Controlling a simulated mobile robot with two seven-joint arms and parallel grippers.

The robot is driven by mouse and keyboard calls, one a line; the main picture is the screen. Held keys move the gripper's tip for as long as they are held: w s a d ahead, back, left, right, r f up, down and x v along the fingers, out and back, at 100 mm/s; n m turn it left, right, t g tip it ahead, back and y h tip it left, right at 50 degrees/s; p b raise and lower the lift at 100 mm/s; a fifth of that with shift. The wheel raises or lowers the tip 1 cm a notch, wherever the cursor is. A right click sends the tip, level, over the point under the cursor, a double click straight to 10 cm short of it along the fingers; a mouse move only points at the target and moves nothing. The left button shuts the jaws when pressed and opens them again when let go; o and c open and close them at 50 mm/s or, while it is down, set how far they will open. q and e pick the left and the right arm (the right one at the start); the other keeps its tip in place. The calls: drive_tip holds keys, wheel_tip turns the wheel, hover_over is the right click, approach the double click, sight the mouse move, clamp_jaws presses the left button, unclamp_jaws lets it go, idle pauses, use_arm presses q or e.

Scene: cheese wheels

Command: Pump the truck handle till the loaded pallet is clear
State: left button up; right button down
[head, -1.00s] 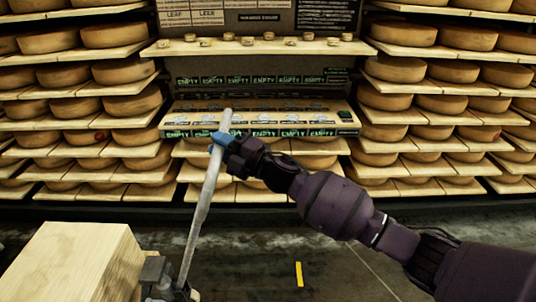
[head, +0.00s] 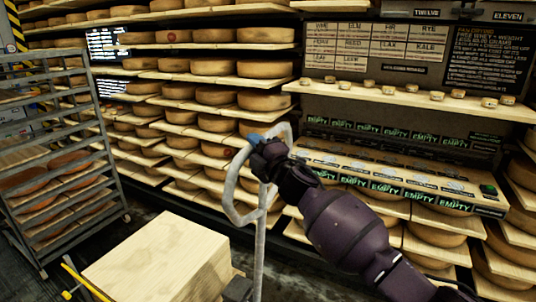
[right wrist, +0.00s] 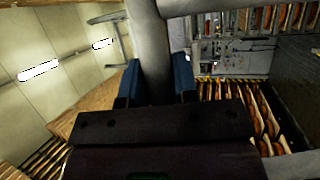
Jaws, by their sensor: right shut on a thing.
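The truck handle (head: 236,207) is a grey metal loop on a long shaft, standing near upright in the head view. My right gripper (head: 257,140), with blue fingertips, is shut on the top part of the loop. In the right wrist view, the grey handle bar (right wrist: 149,60) runs between the two blue fingers of the gripper (right wrist: 157,80). A pale wooden block-like load (head: 150,262) stands left of the shaft's lower end. The pallet under it is out of view, so its height off the floor cannot be told. My left gripper is not in view.
A grey metal rack (head: 55,165) with cheese wheels stands at the left. Shelves of cheese wheels (head: 265,69) fill the back. A console with "EMPTY" labels (head: 400,178) stands at the right behind my arm. A strip of dark floor shows between load and shelves.

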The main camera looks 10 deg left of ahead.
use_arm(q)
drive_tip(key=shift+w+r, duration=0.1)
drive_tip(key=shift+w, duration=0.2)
use_arm(e)
drive_tip(key=shift+w+a, duration=0.1)
drive_tip(key=shift+a, duration=0.15)
drive_tip(key=c, duration=0.9)
unclamp_jaws()
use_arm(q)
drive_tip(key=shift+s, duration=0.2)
use_arm(e)
drive_tip(key=shift+d, duration=0.1)
drive_tip(key=shift+d, duration=0.2)
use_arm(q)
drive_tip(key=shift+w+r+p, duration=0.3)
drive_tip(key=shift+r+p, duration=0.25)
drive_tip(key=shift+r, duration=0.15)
use_arm(e)
drive_tip(key=v, duration=1)
drive_tip(key=shift+s, duration=0.25)
